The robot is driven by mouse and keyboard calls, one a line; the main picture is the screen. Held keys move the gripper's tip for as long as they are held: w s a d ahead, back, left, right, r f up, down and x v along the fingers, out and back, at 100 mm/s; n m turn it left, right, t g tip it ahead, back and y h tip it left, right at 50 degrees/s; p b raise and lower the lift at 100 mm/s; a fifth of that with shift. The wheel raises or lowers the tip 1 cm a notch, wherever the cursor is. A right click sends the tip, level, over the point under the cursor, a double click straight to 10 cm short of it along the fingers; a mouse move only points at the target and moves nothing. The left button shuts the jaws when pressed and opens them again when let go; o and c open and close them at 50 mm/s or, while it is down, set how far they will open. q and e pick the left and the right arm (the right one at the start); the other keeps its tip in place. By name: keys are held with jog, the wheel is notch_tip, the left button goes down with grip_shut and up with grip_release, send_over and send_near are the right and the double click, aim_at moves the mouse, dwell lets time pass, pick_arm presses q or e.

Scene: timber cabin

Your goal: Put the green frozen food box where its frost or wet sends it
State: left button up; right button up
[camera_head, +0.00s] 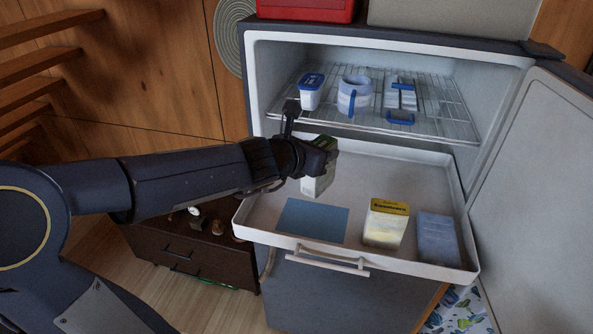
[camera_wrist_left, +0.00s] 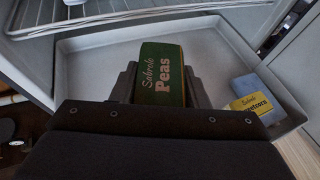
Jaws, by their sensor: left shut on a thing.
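The green frozen food box (camera_wrist_left: 160,72), labelled "Sabrolo Peas", is held between the fingers of my left gripper (camera_head: 318,158). In the head view the box (camera_head: 317,184) is upright, with a green top and a pale, whitish lower face. I cannot tell whether that paleness is frost. The box is over the left part of the pulled-out white freezer drawer (camera_head: 408,180), behind a flat blue-grey mat (camera_head: 312,220). I cannot tell whether its bottom touches the drawer floor. The gripper hides part of the box. My right gripper is not in view.
A yellow box (camera_head: 386,222) and a blue box (camera_head: 437,237) stand at the drawer's front right. A wire shelf (camera_head: 437,105) above holds a blue-lidded tub (camera_head: 311,92), a jug (camera_head: 354,95) and another container. The open door (camera_head: 540,180) is at right. The drawer's middle is clear.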

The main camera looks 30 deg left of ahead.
pick_arm(q)
jog(key=a+f+b, duration=0.1)
jog(key=a+f, duration=0.6)
jog(key=f, duration=0.3)
jog(key=shift+w+a, duration=0.35)
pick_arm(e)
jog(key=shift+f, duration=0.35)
pick_arm(q)
jog(key=shift+f, duration=0.1)
jog(key=shift+f+b, duration=0.1)
jog(key=shift+b, duration=0.25)
jog(key=o, duration=1.2)
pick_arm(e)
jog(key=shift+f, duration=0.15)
